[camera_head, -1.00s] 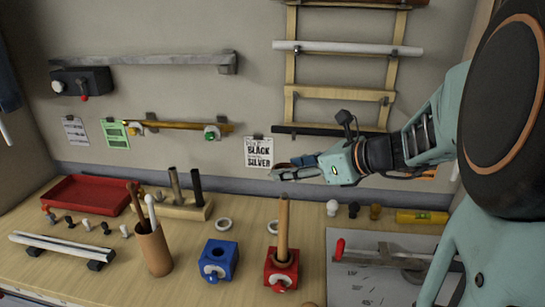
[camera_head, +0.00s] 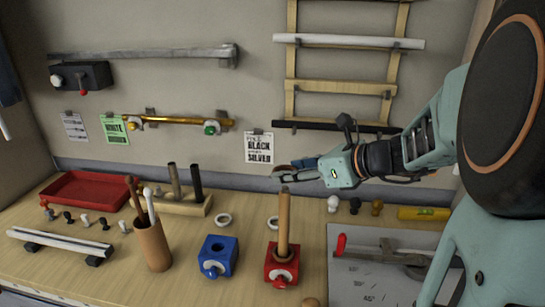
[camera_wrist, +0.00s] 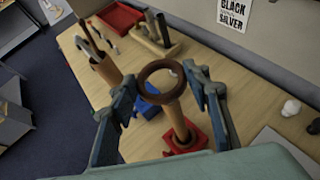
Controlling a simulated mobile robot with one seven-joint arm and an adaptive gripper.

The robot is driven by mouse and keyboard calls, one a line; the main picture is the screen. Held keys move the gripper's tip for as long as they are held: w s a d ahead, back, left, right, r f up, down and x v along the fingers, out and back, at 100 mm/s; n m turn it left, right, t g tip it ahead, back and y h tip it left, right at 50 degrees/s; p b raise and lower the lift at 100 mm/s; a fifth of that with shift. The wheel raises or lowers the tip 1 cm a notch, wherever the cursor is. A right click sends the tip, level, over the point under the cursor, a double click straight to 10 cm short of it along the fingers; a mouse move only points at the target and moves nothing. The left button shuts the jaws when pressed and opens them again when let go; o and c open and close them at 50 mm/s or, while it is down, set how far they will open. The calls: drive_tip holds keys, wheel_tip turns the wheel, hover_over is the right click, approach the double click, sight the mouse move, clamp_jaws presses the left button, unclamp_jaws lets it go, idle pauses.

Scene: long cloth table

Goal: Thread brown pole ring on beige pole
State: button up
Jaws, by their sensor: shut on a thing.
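My gripper (camera_head: 288,171) is shut on the brown ring (camera_head: 281,169), near the top of the beige pole (camera_head: 283,218). In the wrist view the ring (camera_wrist: 141,82) is held roughly flat between the fingertips (camera_wrist: 166,84). The beige pole stands upright in a red block (camera_head: 281,266); it also shows in the wrist view (camera_wrist: 175,118), below the ring's near edge. In the head view the ring appears just above the pole's top. The ring is not visibly around the pole, and I cannot tell whether they touch.
A blue block (camera_head: 217,258) stands left of the red one. A brown cup (camera_head: 152,247) with sticks, a wooden stand (camera_head: 184,206) with upright pegs and a red tray (camera_head: 87,190) are further left. White rings lie behind the blocks. A grey board (camera_head: 375,270) lies right.

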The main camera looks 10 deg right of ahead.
drive_tip(key=shift+f+b, duration=2.4)
drive_tip(key=shift+f, duration=0.85)
drive_tip(key=o, duration=0.9)
drive_tip(key=shift+o, duration=0.2)
approach(288, 192)
drive_tip(key=shift+w+a+f, duration=0.35)
drive_tip(key=shift+w+f, duration=0.05)
